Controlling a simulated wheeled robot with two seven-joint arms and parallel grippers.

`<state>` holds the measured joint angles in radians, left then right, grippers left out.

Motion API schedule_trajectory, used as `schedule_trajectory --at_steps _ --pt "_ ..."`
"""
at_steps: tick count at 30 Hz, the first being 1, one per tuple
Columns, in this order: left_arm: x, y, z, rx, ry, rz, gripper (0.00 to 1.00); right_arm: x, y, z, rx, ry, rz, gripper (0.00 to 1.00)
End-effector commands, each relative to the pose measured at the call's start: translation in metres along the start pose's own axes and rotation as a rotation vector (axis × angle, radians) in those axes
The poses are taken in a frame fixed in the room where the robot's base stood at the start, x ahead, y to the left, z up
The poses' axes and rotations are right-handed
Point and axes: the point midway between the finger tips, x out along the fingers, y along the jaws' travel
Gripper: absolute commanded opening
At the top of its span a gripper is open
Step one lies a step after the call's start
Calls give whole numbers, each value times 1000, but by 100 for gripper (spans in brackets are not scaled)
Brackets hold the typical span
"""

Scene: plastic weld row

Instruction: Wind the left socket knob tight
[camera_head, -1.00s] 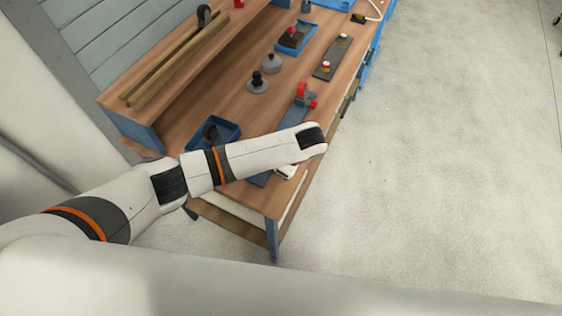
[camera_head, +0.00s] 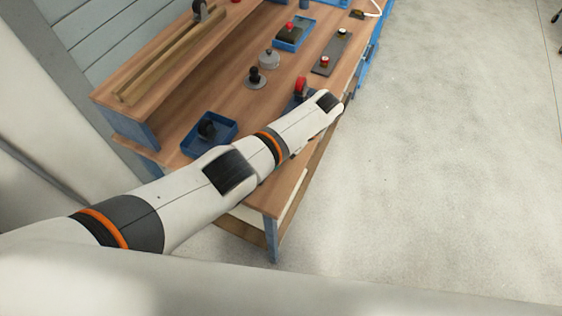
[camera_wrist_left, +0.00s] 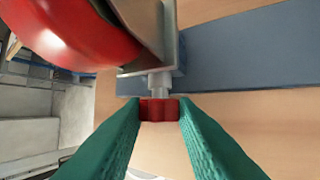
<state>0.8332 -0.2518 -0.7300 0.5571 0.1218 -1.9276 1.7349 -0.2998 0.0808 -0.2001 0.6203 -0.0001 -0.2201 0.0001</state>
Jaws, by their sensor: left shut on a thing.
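A small red knob (camera_wrist_left: 159,104) sits on the end of a short metal shaft (camera_wrist_left: 159,82) in the left wrist view. The shaft comes out of a grey metal bracket (camera_wrist_left: 158,60). The green fingertips of my left gripper (camera_wrist_left: 159,112) are on both sides of the knob and shut on it. In the head view my arm hides the gripper and the knob. My right gripper is in neither view.
A large red rounded part (camera_wrist_left: 70,32) sits close beside the bracket; the red part (camera_head: 301,86) also shows in the head view. A blue-grey bar (camera_wrist_left: 250,48) runs right from the bracket. A blue tray (camera_head: 222,127) is on the wooden bench (camera_head: 225,98), with free floor at right.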

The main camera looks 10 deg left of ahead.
Motion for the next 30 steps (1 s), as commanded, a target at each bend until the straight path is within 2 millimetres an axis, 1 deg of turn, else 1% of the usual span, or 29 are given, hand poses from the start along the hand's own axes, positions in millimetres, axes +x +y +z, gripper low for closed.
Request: schedule_trajectory --at_steps 1,3,15,16,18,20,30 --pt "2 -1 -2 5 1 9 3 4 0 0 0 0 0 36" --pt "1 -1 -2 9 2 17 3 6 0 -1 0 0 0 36" --pt "0 0 -1 11 1 23 3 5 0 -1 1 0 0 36" --pt "0 0 -1 11 1 23 27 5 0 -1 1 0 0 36" --pt "0 0 -1 11 1 22 39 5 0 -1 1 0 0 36" --pt "0 0 0 10 1 22 48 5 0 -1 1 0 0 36" --pt "-2 0 3 8 0 22 48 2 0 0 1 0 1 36"
